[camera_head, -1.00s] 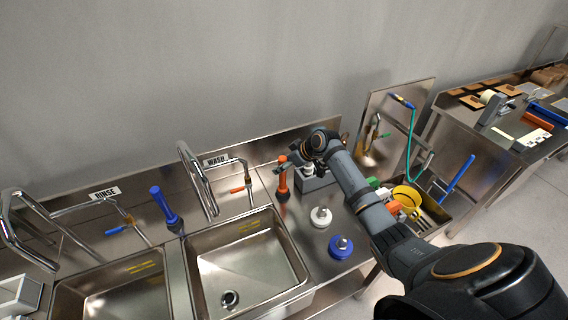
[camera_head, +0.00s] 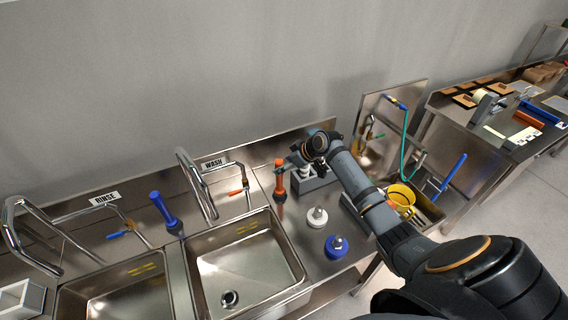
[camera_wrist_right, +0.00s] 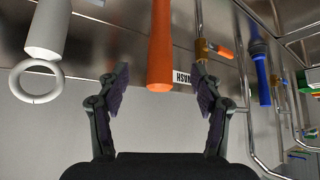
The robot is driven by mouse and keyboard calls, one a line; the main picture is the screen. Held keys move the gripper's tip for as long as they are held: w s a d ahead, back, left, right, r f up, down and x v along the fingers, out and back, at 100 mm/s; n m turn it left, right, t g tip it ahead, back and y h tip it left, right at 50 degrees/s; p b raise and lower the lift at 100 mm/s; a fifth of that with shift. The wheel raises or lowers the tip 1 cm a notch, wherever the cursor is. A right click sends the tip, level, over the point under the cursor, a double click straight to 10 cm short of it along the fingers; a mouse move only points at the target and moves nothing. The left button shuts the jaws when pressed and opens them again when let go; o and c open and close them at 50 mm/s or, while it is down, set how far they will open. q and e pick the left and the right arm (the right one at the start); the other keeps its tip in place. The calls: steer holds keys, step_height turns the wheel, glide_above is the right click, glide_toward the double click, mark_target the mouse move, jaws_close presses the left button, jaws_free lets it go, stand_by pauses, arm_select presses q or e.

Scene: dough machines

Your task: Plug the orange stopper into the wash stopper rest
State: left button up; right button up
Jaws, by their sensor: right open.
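The orange stopper (camera_head: 279,181) stands upright on the steel counter, right of the WASH sign (camera_head: 213,163) and behind the right sink's corner. Its handle (camera_wrist_right: 160,45) hangs into the right wrist view from the top. My right gripper (camera_head: 284,171) is at the handle's upper part. In the right wrist view the open fingers (camera_wrist_right: 162,82) stand either side of the handle's end, with gaps on both sides. The stopper's base is out of the wrist view. I cannot make out the wash stopper rest apart from the counter. My left gripper is not in view.
A blue stopper (camera_head: 165,210) stands between the two sinks. A grey ringed handle (camera_wrist_right: 46,35) is beside my gripper. The wash tap (camera_head: 196,182) rises to the left.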

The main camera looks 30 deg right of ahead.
steer(key=shift+s+d+r+p, duration=0.2)
steer(key=shift+s+r+p, duration=0.15)
steer(key=shift+r+p, duration=0.15)
steer(key=v, duration=1.2)
stand_by(1.2)
